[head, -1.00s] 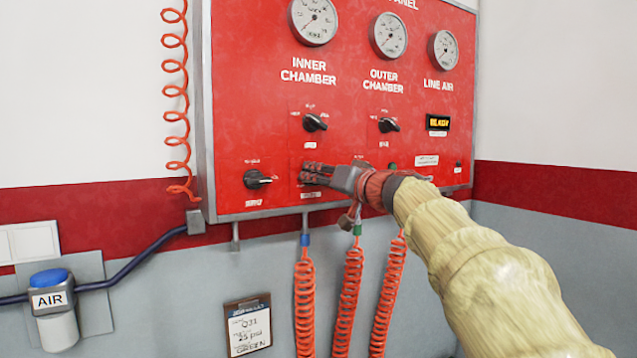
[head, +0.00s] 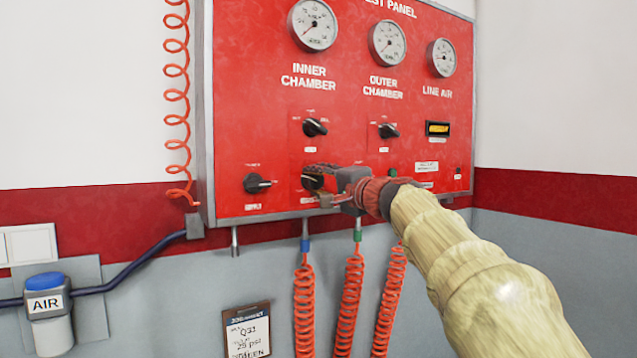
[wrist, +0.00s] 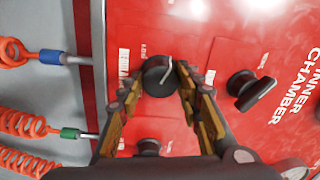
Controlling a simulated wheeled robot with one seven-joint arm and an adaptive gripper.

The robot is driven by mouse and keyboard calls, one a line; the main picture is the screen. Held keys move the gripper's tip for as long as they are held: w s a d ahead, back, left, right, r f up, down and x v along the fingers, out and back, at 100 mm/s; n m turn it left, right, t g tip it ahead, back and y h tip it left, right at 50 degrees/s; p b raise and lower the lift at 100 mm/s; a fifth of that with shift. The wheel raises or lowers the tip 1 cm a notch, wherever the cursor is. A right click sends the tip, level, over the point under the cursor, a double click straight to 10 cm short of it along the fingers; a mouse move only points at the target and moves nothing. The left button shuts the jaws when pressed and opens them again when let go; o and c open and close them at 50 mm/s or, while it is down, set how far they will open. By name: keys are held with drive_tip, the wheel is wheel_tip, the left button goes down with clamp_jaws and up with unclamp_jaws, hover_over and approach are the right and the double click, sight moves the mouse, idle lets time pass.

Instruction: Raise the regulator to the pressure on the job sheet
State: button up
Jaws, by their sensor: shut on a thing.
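The regulator knob (wrist: 157,76) is round and black with a pale pointer line. It sits low on the red test panel (head: 245,110) and shows partly between my fingers in the head view (head: 312,183). My gripper (head: 317,184) is shut on this knob, with one finger on each side in the wrist view (wrist: 157,84). The job sheet (head: 248,332) hangs on a clipboard below the panel and appears to read Q31, 25 psi, GREEN. The line air gauge (head: 441,58) is at the panel's upper right; its reading is too small to tell.
Gauges for the inner chamber (head: 314,25) and outer chamber (head: 387,42) have black selector knobs (head: 315,127) (head: 388,131) below. Another black knob (head: 257,184) is left of my gripper. Orange coiled hoses (head: 304,300) hang beneath. An amber display (head: 438,129) is lit.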

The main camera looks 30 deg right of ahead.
drive_tip(key=m+p, duration=0.1)
drive_tip(key=m, duration=0.3)
drive_tip(key=shift+m, duration=0.4)
drive_tip(key=m+p, duration=0.2)
drive_tip(key=m, duration=0.2)
drive_tip(key=shift+h, duration=0.3)
drive_tip(key=shift+m, duration=0.5)
drive_tip(key=o, duration=1.1)
drive_tip(key=shift+o, duration=0.3)
drive_tip(key=s, duration=1.2)
drive_tip(key=shift+f, duration=0.35)
